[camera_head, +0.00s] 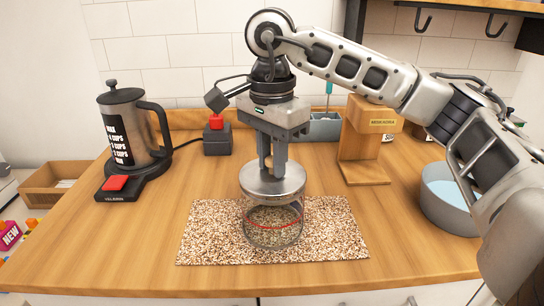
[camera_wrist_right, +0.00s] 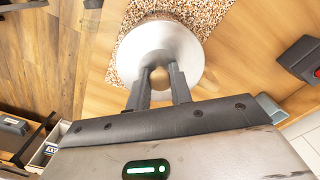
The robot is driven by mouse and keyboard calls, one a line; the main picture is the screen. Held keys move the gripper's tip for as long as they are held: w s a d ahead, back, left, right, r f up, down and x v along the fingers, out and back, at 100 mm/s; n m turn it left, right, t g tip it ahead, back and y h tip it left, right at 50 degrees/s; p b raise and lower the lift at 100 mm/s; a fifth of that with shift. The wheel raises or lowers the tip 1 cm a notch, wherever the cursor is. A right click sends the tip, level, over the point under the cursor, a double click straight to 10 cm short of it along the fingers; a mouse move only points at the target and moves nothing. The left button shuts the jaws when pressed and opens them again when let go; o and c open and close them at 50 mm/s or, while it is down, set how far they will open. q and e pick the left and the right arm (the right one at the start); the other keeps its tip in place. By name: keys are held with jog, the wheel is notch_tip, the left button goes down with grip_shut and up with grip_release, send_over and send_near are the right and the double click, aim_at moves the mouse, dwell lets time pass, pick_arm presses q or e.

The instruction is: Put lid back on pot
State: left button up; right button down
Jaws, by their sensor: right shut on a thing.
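The round metal lid (camera_head: 272,182) has a small wooden knob. My right gripper (camera_head: 266,165) is shut on this knob and holds the lid about level. The lid also fills the top middle of the right wrist view (camera_wrist_right: 160,52), with the knob between the fingers (camera_wrist_right: 160,84). The clear glass pot (camera_head: 273,228) with a red line round it stands on the speckled mat, directly under the lid. The lid covers the pot's mouth in the head view; whether it touches the rim I cannot tell. My left gripper is not in view.
The speckled mat (camera_head: 210,235) lies at the table's front middle. A coffee press (camera_head: 130,125) stands on a scale at left. A red-button box (camera_head: 216,138), a wooden stand (camera_head: 362,175) and a grey bowl (camera_head: 450,213) stand around. Table left of the mat is clear.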

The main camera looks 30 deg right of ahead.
jog(key=c, duration=0.7)
grip_release()
jog(key=shift+r, duration=0.1)
jog(key=shift+r+p, duration=2.65)
jog(key=shift+r, duration=0.8)
grip_shut()
